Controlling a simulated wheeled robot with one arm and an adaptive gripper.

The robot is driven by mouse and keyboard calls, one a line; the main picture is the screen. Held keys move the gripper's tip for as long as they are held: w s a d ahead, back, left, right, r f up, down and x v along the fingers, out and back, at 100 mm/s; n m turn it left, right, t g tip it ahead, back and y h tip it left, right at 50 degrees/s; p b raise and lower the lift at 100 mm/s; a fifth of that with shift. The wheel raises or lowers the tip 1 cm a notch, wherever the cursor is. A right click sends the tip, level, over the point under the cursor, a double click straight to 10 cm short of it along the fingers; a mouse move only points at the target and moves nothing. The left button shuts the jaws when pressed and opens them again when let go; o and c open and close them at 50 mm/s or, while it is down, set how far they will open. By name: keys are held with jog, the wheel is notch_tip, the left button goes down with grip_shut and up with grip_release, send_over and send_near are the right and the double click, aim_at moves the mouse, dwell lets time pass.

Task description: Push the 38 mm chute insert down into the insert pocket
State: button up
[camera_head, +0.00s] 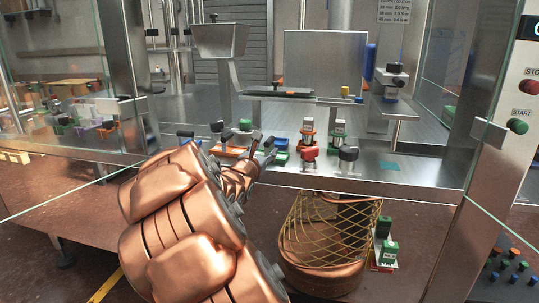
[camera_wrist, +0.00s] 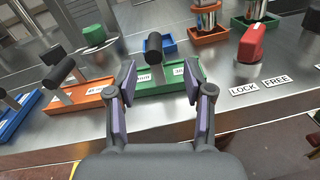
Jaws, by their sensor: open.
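A green tray-like piece (camera_wrist: 165,88) with pale labels lies on the steel deck in the wrist view. Part of one label seems to read 38, so I take it for the 38 mm chute insert. A black-topped grip (camera_wrist: 153,45) rises at its back. My gripper (camera_wrist: 160,92) is open, its two purple-padded fingers apart on either side of the green piece; I cannot tell if they touch it. In the head view my gripper (camera_head: 259,152) is at the deck's front edge beside the green piece (camera_head: 281,157). I cannot pick out the insert pocket with certainty.
An orange piece (camera_wrist: 82,105) and a blue one (camera_wrist: 12,124) with black handles lie to the left. A red lever (camera_wrist: 251,45) near LOCK and FREE labels stands to the right. A mesh-topped copper basket (camera_head: 325,240) is below the deck.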

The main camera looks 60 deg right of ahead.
aim_at(265, 146)
jog(key=shift+w+p+x, duration=0.2)
jog(key=shift+p+x, duration=0.25)
jog(key=shift+x, duration=0.9)
jog(key=shift+w+p+x, duration=0.15)
jog(key=shift+p+x, duration=0.25)
jog(key=shift+x, duration=1)
jog(key=shift+w+d, duration=0.15)
jog(key=shift+d, duration=0.2)
jog(key=shift+r, duration=0.1)
grip_shut()
